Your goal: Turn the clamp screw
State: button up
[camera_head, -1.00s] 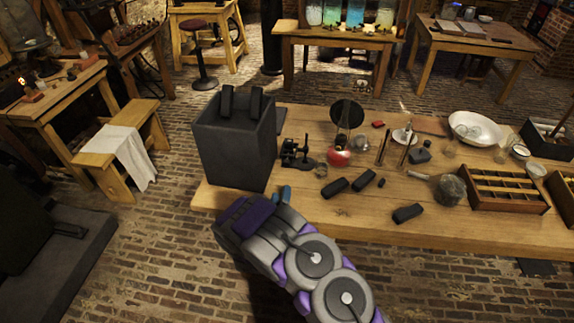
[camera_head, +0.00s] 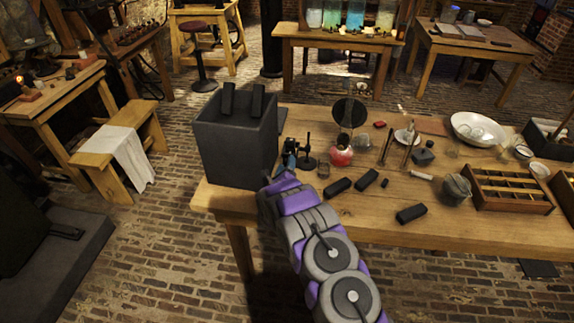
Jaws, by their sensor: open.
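A small black metal clamp stand (camera_head: 308,152) with an upright post stands on the wooden table, just right of the large dark box. Its screw is too small and partly hidden to make out. My gripper (camera_head: 290,152) has blue fingertips and reaches over the table's front edge to the left side of the clamp stand. The fingers are open and look small and dark here. I cannot tell whether they touch the clamp. My purple and grey arm hides part of the table edge below it.
The tall dark box (camera_head: 235,140) holding two black blocks stands close left of my gripper. A red flask (camera_head: 341,156) is to the right, near black blocks (camera_head: 337,188). A divided wooden tray (camera_head: 510,190) and white bowl (camera_head: 477,129) lie farther right.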

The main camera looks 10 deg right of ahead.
jog(key=shift+w+d, duration=0.1)
jog(key=shift+w, duration=0.6)
jog(key=shift+w+d, duration=0.25)
jog(key=shift+d, duration=0.25)
jog(key=shift+c, duration=0.2)
jog(key=shift+a, duration=0.25)
jog(key=c, duration=0.4)
jog(key=shift+d, duration=0.1)
jog(key=c, duration=0.6)
jog(key=shift+m, duration=0.3)
